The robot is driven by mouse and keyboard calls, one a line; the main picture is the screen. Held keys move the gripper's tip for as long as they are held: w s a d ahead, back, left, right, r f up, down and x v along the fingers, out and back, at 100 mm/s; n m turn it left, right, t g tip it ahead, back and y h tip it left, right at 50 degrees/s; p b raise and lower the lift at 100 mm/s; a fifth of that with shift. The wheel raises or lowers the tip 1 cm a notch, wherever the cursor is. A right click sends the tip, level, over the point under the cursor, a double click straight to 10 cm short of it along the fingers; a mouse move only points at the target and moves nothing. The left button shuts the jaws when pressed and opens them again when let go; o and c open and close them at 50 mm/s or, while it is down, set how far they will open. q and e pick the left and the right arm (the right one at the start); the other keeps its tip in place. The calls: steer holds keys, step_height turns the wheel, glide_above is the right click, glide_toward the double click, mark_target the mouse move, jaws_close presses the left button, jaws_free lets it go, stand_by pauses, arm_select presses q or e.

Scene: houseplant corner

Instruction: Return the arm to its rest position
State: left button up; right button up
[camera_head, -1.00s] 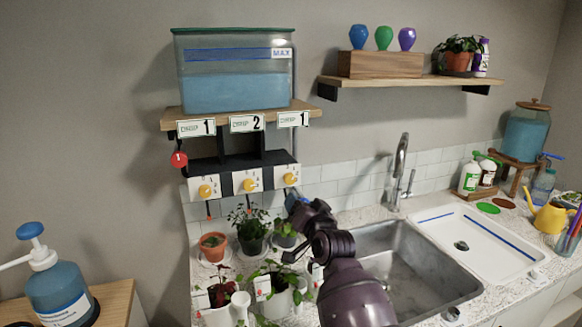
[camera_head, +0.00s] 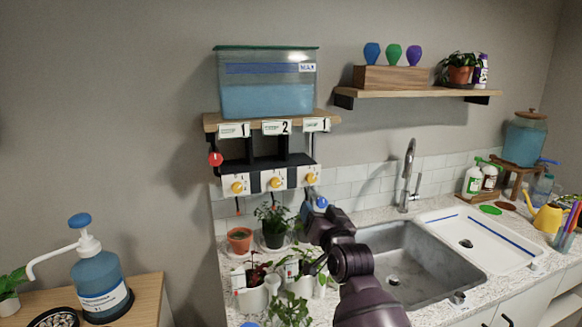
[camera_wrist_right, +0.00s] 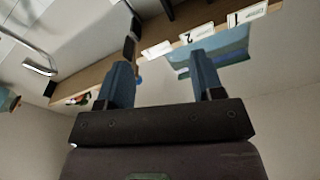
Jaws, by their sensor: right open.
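My right arm comes up from the bottom of the head view, in front of the sink's left side. Its gripper (camera_head: 314,207) has blue fingers that show small, just below the rightmost yellow knob (camera_head: 311,178) of the dispenser. In the right wrist view the two fingers of the gripper (camera_wrist_right: 163,80) stand well apart with nothing between them. Beyond them the water tank (camera_wrist_right: 222,62) and its number labels appear upside down. Part of the plants behind my arm is hidden. My left gripper is not in view.
Several potted plants stand on the counter left of my arm, among them a terracotta pot (camera_head: 239,240) and a white pot (camera_head: 251,297). The sink (camera_head: 425,262) lies to the right, with a tall faucet (camera_head: 407,175). A blue pump bottle (camera_head: 101,285) stands at lower left.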

steer(key=s+d+f+g+h, duration=0.2)
steer(key=s+d+f, duration=0.5)
steer(key=s+f, duration=0.4)
steer(key=s+d+f+g+h, duration=0.1)
steer(key=s+d+f+g, duration=0.1)
steer(key=s+d+f, duration=0.5)
steer(key=s+d+f+n+g+h, duration=0.1)
steer(key=s+d+f, duration=0.6)
steer(key=s+f, duration=0.9)
steer(key=s+g+h, duration=0.1)
steer(key=s, duration=0.4)
steer(key=shift+g+h, duration=0.3)
steer(key=shift+g, duration=0.1)
steer(key=shift+w, duration=0.1)
